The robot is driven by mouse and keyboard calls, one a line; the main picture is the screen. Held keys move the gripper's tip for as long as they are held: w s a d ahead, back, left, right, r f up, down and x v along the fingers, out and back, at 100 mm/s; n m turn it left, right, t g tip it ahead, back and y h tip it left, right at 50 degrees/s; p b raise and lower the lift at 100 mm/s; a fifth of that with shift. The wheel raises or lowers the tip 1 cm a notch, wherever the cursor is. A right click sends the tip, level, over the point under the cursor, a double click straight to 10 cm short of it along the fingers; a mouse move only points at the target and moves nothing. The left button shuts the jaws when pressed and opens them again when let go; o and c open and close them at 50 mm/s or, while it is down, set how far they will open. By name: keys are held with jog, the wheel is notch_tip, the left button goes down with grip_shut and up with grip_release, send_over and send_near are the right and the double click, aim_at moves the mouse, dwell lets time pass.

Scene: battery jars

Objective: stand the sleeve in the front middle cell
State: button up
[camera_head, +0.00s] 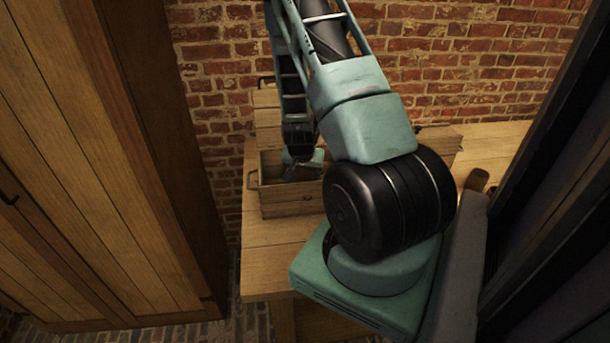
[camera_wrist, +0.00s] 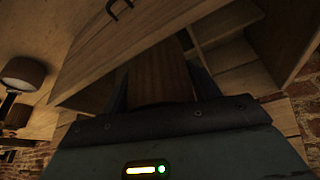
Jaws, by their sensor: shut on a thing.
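A brown, wood-toned piece, which I take to be the sleeve (camera_wrist: 160,78), is between the two fingers of my gripper (camera_wrist: 162,88) in the wrist view. Its far end is hidden behind the box wall or in shadow. My gripper is shut on it. A wooden box (camera_head: 290,208) with a handle on its side stands on the table in the head view, with my gripper (camera_head: 304,172) at its opening. In the wrist view the box's wall (camera_wrist: 105,52) crosses the left, and dividers with cells (camera_wrist: 220,40) show at upper right. Which cell the sleeve is over, I cannot tell.
The wooden table (camera_head: 262,262) runs along a brick wall (camera_head: 440,60). An open lid or second box (camera_head: 267,118) rises behind the box. Another wooden box (camera_head: 440,141) stands to the right, partly hidden by my arm. A tall wooden cabinet (camera_head: 85,170) stands left.

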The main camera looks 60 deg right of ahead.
jog(key=shift+f, duration=0.75)
jog(key=shift+f+b, duration=0.55)
jog(key=shift+f, duration=0.1)
jog(key=o, duration=1)
jog(key=shift+r, duration=0.1)
